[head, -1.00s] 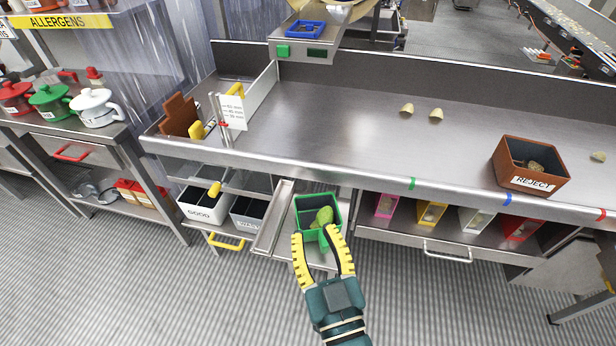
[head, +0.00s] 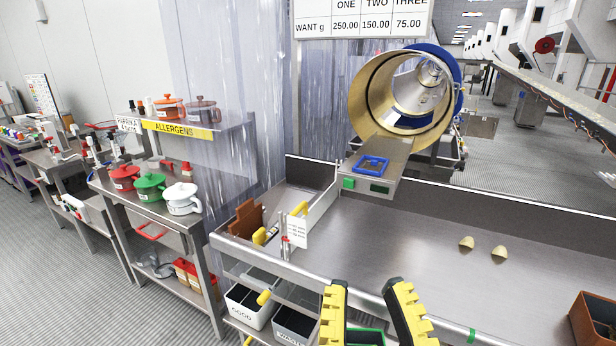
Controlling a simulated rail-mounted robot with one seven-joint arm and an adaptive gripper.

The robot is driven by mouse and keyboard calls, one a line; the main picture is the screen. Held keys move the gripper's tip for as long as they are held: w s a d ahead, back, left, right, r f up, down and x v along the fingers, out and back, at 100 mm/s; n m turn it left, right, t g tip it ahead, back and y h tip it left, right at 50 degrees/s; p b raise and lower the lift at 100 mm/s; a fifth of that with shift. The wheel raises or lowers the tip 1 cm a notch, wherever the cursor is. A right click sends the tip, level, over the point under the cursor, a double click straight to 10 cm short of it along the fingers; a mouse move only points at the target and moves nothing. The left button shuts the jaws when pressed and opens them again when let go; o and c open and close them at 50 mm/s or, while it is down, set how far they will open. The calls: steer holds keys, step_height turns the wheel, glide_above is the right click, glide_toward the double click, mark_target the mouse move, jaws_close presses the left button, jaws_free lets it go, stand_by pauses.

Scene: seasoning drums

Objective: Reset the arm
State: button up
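My gripper (head: 368,292) shows at the bottom middle of the head view, its two yellow-and-black fingers spread apart with nothing between them. It is in front of the steel bench (head: 400,235). The rest of my arm is below the picture's edge. A green-rimmed bin (head: 366,337) shows partly behind and between the fingers; its contents are hidden.
A brown reject box (head: 592,325) stands at the right edge, and two tan pieces (head: 482,246) lie on the bench. A scale (head: 370,178) with a blue tray and a drum (head: 400,100) are behind. Lidded pots (head: 150,187) stand left. The bench middle is clear.

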step_height(320, 180, up, 38)
steer(key=p, duration=3.4)
steer(key=shift+f, duration=0.1)
